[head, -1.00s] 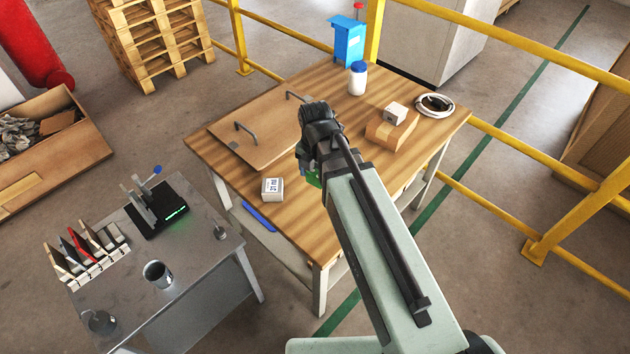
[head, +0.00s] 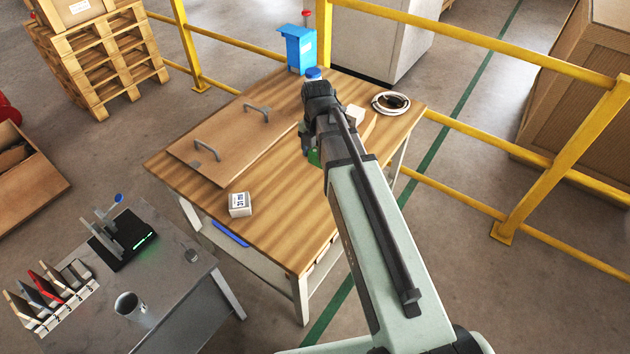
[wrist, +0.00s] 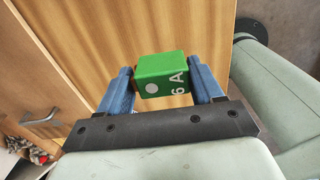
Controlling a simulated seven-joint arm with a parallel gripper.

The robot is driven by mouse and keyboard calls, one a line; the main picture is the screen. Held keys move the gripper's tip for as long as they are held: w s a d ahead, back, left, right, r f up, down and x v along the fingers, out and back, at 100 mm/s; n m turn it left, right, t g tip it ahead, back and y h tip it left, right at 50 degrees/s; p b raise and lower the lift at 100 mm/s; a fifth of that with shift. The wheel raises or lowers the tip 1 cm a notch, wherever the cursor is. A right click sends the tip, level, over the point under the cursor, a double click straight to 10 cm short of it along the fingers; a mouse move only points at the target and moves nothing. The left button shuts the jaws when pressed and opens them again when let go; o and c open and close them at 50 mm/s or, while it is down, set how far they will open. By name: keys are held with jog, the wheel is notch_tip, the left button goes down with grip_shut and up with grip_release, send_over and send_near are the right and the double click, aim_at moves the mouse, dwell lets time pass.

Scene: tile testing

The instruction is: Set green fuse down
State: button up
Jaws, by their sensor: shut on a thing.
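The green fuse (wrist: 162,76) is a green block with a pale dot and the marking "6 A" on it. In the wrist view my gripper (wrist: 160,82) is shut on it, with one blue finger at each side. Wood-grain surface shows behind the fuse; I cannot tell whether the fuse touches it. In the head view my gripper (head: 313,152) is over the wooden table (head: 280,225), right of its middle. There only a sliver of the green fuse (head: 313,158) shows beneath my wrist, and the fingers are mostly hidden.
A flat board with two handles (head: 225,150) lies on the table's left part. A white box (head: 239,204) lies near the front edge. Bare wood shows front right.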

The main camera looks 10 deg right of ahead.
jog(key=shift+w, duration=0.9)
jog(key=shift+s+f, duration=0.15)
jog(key=shift+f, duration=0.1)
jog(key=shift+a+f, duration=0.1)
jog(key=shift+f, duration=4.6)
jog(key=shift+f, duration=0.1)
jog(key=o, duration=1.1)
jog(key=shift+r, duration=6.15)
